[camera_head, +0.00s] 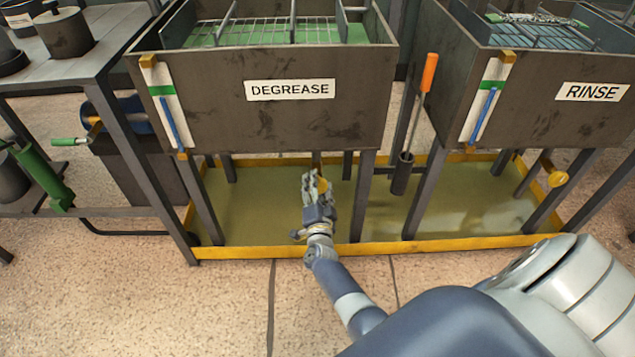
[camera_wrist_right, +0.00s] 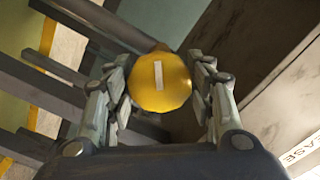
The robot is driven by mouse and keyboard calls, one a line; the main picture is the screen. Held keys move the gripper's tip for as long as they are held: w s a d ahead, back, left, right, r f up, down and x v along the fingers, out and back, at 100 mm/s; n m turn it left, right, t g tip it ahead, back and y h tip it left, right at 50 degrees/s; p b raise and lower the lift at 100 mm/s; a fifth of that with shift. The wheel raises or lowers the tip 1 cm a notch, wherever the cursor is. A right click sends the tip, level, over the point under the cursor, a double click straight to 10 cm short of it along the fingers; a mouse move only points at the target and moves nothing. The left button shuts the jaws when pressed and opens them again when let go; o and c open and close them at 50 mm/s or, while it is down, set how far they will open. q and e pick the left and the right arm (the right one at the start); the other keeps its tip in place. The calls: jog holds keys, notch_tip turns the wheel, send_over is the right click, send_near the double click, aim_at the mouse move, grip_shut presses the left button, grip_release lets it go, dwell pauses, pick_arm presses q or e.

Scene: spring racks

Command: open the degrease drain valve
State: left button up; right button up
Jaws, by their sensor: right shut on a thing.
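The degrease tank (camera_head: 270,118) is a dark metal tank with a white DEGREASE label on its front. Below it, my right gripper (camera_head: 315,187) reaches in under the tank's bottom edge. In the right wrist view, a round yellow valve knob (camera_wrist_right: 160,84) with a pale bar mark on its face sits between the two fingers of my right gripper (camera_wrist_right: 160,95), which are shut on it. In the head view the knob (camera_head: 322,185) is partly hidden by the fingers. The left gripper does not show.
The rinse tank (camera_head: 540,95) stands to the right, with its own yellow valve knob (camera_head: 557,179) below. A yellow-edged drip tray (camera_head: 380,249) lies under both tanks. Dark legs (camera_head: 362,195) flank my right gripper. An orange-handled tool (camera_head: 428,75) stands in a holder between the tanks.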

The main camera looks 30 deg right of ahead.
jog(key=n+p, duration=0.1)
jog(key=n, duration=0.4)
jog(key=shift+p, duration=0.35)
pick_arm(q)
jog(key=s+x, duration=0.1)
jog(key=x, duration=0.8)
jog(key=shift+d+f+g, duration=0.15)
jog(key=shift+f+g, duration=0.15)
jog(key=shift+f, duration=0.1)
pick_arm(e)
jog(key=shift+n, duration=1)
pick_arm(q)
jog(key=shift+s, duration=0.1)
pick_arm(e)
jog(key=o, duration=1.1)
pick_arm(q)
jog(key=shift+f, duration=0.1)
